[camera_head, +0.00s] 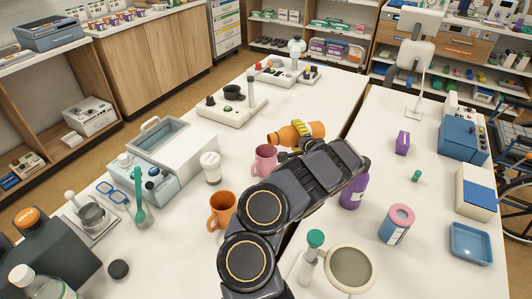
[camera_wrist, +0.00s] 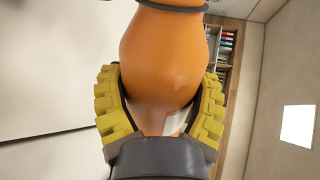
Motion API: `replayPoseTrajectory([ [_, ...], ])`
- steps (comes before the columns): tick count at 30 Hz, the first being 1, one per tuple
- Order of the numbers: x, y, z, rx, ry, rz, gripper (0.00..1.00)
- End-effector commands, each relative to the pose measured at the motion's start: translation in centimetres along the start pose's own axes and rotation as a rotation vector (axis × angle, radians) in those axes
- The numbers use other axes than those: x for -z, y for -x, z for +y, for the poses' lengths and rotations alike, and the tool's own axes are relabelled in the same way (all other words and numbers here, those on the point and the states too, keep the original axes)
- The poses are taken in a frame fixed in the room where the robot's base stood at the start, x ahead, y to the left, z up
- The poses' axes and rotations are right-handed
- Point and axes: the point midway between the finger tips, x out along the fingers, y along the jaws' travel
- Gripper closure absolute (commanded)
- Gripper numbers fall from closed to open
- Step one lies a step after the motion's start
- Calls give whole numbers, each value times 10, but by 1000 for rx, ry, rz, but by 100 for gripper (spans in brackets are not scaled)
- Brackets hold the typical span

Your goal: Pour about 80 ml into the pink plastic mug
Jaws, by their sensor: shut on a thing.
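The pink plastic mug (camera_head: 264,160) stands upright on the white table, left of my gripper. My gripper (camera_head: 301,131) is shut on an orange bottle (camera_head: 284,137). The bottle lies nearly on its side in the air, with its narrow end to the left, above and close to the mug's rim. In the wrist view, the yellow fingers of my gripper (camera_wrist: 160,90) clasp both sides of the orange bottle (camera_wrist: 165,50). I see no stream of liquid. The level inside the mug cannot be made out.
An orange mug (camera_head: 221,209) and a white lidded jar (camera_head: 210,167) stand left of the pink mug. A purple bottle (camera_head: 354,192) stands right of my arm. A gap between the two tables runs under the arm. A white device (camera_head: 234,110) stands behind.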

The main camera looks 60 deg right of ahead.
Motion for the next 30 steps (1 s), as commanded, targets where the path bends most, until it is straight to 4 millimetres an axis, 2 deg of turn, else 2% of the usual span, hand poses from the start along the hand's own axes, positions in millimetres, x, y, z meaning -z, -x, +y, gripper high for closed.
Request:
replayPoseTrajectory([
  [30,4,2,-9,3,87,24,66],
])
